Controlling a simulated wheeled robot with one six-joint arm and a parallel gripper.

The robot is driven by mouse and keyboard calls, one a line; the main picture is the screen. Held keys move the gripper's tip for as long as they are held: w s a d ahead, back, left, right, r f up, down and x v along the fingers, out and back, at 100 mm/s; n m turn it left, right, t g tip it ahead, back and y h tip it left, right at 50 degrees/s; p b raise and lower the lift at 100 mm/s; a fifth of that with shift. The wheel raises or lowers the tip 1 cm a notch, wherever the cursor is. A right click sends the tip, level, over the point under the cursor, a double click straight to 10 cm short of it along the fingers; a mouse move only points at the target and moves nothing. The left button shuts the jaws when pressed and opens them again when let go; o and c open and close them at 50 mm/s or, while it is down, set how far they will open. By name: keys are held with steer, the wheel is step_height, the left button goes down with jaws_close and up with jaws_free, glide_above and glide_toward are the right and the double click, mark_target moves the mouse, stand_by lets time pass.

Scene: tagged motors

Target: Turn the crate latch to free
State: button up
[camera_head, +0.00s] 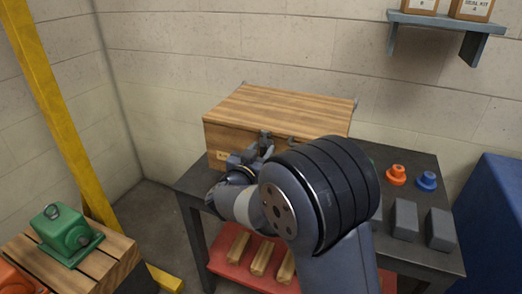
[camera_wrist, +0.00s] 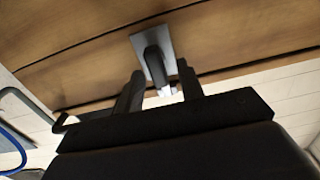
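The wooden crate (camera_head: 285,108) stands closed at the back of the dark table, against the wall. Its latch (camera_head: 265,136) is on the front face, and my arm covers part of that face. In the wrist view the latch (camera_wrist: 153,58) is a grey plate with a dark lever. My gripper (camera_head: 255,153) is at the crate front, just before the latch. In the wrist view my gripper (camera_wrist: 161,74) is open, with one finger on each side of the lever. Gaps show between the fingers and the lever; I cannot tell whether the lever touches anything.
The dark table (camera_head: 190,190) also bears an orange part (camera_head: 396,175), a blue part (camera_head: 427,181) and grey blocks (camera_head: 405,219) at right. A red lower shelf (camera_head: 222,262) holds wooden bars. A green motor (camera_head: 66,235) sits on a wooden crate at left. A yellow post (camera_head: 58,110) stands behind it.

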jaws_close()
stand_by(0.4)
steer(key=shift+f+n+b, duration=0.15)
steer(key=shift+n+b, duration=0.15)
steer(key=shift+b, duration=0.3)
steer(key=b, duration=0.1)
steer(key=n+b, duration=0.1)
steer(key=b, duration=0.1)
steer(key=shift+w+a+f+n, duration=0.1)
steer(key=shift+f+n, duration=0.05)
steer(key=shift+n, duration=0.15)
steer(key=n+b, duration=0.2)
steer(key=n, duration=0.3)
steer(key=n+b, duration=0.3)
steer(key=n, duration=0.2)
steer(key=n+b, duration=0.2)
steer(key=n, duration=0.3)
steer(key=shift+w+a+f+n, duration=0.15)
steer(key=shift+a+f+n, duration=0.15)
steer(key=shift+a, duration=0.1)
